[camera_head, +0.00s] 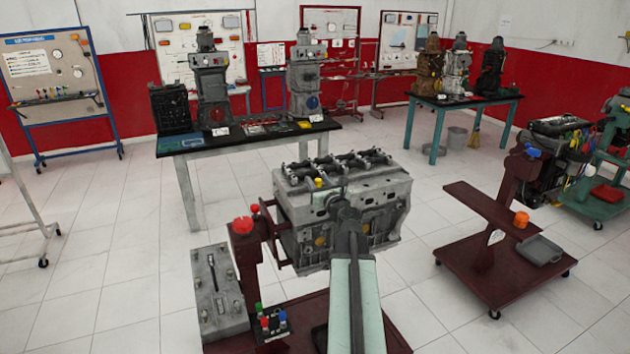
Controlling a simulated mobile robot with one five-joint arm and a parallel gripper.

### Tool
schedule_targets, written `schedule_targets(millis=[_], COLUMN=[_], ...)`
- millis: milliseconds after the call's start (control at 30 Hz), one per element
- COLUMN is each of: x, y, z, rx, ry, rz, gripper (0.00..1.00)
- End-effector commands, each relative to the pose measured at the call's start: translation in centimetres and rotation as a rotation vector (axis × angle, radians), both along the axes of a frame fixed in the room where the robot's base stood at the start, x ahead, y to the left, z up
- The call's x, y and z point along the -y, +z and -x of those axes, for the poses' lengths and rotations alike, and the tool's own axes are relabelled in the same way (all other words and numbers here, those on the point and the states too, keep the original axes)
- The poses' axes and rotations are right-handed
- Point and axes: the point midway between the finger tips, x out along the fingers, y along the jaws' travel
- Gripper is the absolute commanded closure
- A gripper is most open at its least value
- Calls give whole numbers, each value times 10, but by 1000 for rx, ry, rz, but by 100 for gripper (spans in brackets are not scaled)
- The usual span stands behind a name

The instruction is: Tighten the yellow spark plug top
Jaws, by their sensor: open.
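The yellow spark plug top (318,182) stands small and upright on the near upper edge of the grey engine block (297,218). My arm reaches up from the bottom centre of the picture. My gripper (336,199) is open in front of the engine's top edge, just right of and slightly below the yellow top in the picture. I see no contact between them. The fingers are small and dark against the engine, so the gap between them is hard to make out. My arm hides part of the engine's near side.
The engine is on a dark red stand (245,262) with a red knob (242,225). A grey box (218,292) and colored-top items (272,322) are at lower left. A red cart (490,245) stands right. A table (250,135) with trainers is behind.

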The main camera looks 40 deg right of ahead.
Motion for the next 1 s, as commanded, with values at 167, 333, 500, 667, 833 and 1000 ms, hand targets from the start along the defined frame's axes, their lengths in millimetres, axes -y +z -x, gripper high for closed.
schedule_targets(millis=[167, 333, 500, 667, 833, 1000], x=[0, 1, 4, 2, 2, 2], y=[0, 0, 0, 0, 0, 0], z=[1, 2, 4, 4, 3, 3], rx=[0, 0, 0, 0, -1, -1], ry=[-1, -3, -14, -57, -153, -275], rz=[0, 0, 1, 1, 1, 1], gripper=[67, 100, 100, 100, 100, 100])
